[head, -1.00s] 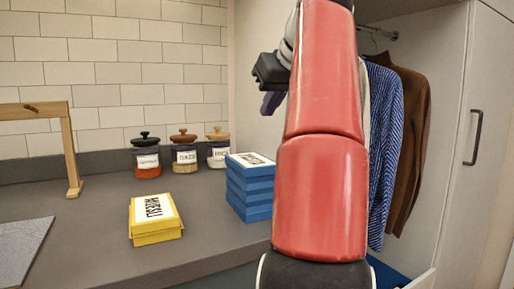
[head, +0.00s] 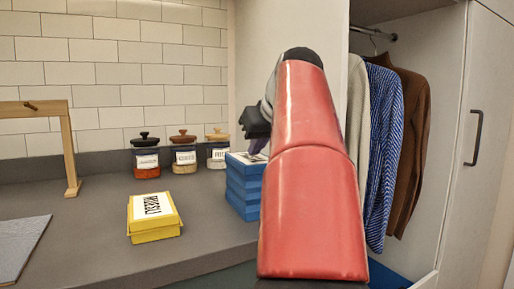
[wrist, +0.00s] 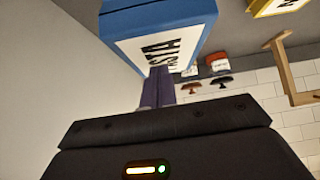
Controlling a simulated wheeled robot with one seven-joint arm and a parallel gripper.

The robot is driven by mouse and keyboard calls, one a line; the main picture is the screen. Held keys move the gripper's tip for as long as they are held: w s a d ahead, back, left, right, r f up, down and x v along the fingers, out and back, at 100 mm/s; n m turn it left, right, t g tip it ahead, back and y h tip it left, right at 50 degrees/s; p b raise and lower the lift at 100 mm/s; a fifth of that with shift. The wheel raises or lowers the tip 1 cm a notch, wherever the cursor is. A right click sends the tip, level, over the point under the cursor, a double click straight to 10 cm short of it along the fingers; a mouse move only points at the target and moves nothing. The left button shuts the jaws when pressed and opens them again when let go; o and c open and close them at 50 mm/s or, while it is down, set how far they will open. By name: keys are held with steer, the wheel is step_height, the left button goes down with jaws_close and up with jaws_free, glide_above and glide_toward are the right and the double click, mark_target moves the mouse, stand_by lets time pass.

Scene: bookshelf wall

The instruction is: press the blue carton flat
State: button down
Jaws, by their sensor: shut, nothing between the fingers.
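The blue carton (head: 242,189) stands upright on the grey counter, beside the wall panel, with ridged sides. My red arm hides the carton's right side.
A low yellow carton (head: 153,218) lies on the counter to the left. Several lidded jars (head: 184,155) stand at the back. A wooden frame (head: 70,150) and grey board (head: 18,245) are at far left. Clothes (head: 380,150) hang in the wardrobe at right.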

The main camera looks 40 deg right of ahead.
mark_target(256, 158)
steer(key=shift+f, duration=0.1)
step_height(256, 158, down, 8)
steer(key=b, duration=0.6)
steer(key=shift+f, duration=0.1)
steer(key=shift+r+p, duration=0.5)
step_height(256, 158, up, 4)
steer(key=p, duration=0.4)
steer(key=shift+w+a+r, duration=0.1)
steer(key=p+v, duration=0.1)
steer(key=v, duration=0.8)
steer(key=shift+s, duration=0.45)
